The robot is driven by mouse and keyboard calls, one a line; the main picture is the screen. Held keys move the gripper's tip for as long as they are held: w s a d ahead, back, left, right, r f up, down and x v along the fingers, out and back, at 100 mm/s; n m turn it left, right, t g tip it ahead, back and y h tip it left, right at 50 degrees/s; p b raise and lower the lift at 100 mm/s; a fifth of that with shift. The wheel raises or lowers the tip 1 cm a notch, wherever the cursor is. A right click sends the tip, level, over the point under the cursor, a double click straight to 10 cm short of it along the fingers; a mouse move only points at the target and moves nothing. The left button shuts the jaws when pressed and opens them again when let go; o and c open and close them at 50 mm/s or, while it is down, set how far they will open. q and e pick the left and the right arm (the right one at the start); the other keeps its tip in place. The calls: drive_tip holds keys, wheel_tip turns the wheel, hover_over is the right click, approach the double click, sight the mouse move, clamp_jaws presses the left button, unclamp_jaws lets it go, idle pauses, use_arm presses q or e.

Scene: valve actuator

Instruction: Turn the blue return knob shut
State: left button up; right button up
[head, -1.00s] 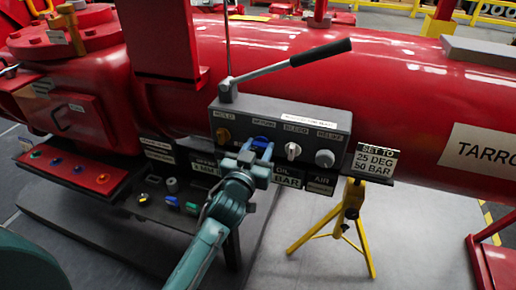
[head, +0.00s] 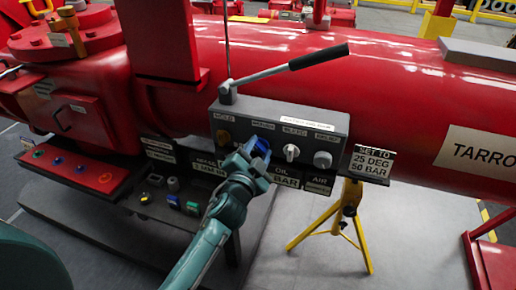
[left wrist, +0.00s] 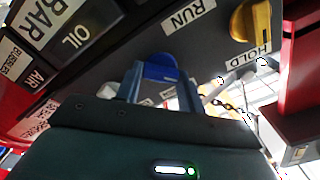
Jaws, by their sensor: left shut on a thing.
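The blue return knob (head: 263,142) sits on the front of the grey valve box (head: 333,128), second from the left in the row. My left gripper (head: 255,149) is shut on it, with a finger on either side and the wrist rolled over. In the left wrist view the blue knob (left wrist: 160,68) shows between the two fingers (left wrist: 160,82), near a RUN label. The fingers hide part of the knob, so its exact angle is hard to read. My right gripper is not in view.
Beside it are a yellow knob (head: 223,137), a white knob (head: 291,152) and a grey knob (head: 322,159). A long lever with a black grip (head: 318,56) reaches over the box. A yellow stand (head: 346,215) is at the right.

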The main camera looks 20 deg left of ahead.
use_arm(q)
drive_tip(key=m, duration=0.4)
drive_tip(key=shift+r+p, duration=0.1)
drive_tip(key=shift+p, duration=0.2)
drive_tip(key=shift+m, duration=2.2)
drive_tip(key=o, duration=1)
drive_tip(key=shift+d, duration=0.1)
drive_tip(key=shift+f, duration=0.2)
drive_tip(key=s+b, duration=0.1)
drive_tip(key=s, duration=1.2)
drive_tip(key=shift+a+b, duration=0.25)
drive_tip(key=shift+b, duration=0.1)
